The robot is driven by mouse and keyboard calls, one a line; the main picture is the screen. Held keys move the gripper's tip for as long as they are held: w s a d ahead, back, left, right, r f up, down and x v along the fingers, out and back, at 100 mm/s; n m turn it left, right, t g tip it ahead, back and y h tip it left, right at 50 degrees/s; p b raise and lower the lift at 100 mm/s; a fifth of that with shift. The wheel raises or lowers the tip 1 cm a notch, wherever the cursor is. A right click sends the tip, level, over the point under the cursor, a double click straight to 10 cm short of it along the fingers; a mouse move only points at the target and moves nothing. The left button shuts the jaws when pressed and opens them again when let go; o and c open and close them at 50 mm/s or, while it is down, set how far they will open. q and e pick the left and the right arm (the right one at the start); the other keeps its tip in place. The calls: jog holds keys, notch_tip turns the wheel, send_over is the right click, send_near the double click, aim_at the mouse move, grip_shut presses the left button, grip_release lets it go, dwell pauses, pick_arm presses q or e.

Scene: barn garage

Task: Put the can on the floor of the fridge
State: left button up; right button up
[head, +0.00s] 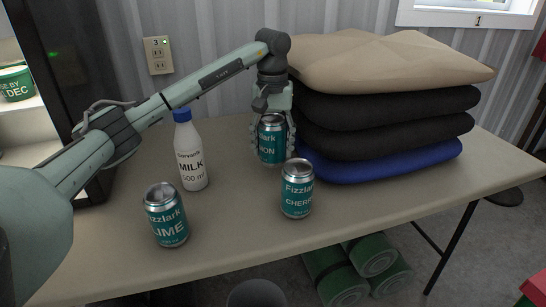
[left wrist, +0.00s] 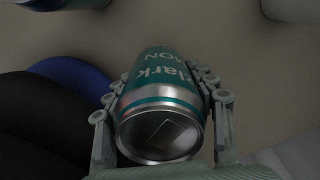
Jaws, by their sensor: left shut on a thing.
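A teal can with a label ending in "MON" (head: 271,146) is on the table (head: 235,220) beside the cushion stack. My left gripper (head: 272,130) reaches down over it, with its fingers shut on the can's two sides. The left wrist view shows the can (left wrist: 162,95) between the fingers, its silver top toward the camera. Whether its base touches the table is hard to tell. The fridge (head: 62,85) stands at the left edge with its lit inside partly showing; its floor is hidden behind my arm. My right gripper is not in view.
A lime can (head: 167,216), a cherry can (head: 297,190) and a milk bottle (head: 190,155) stand on the table around the held can. Stacked cushions (head: 385,110) fill the back right. A tub (head: 15,84) sits in the fridge.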

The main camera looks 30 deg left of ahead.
pick_arm(q)
jog(key=shift+f, duration=1.9)
jog(key=shift+f, duration=0.15)
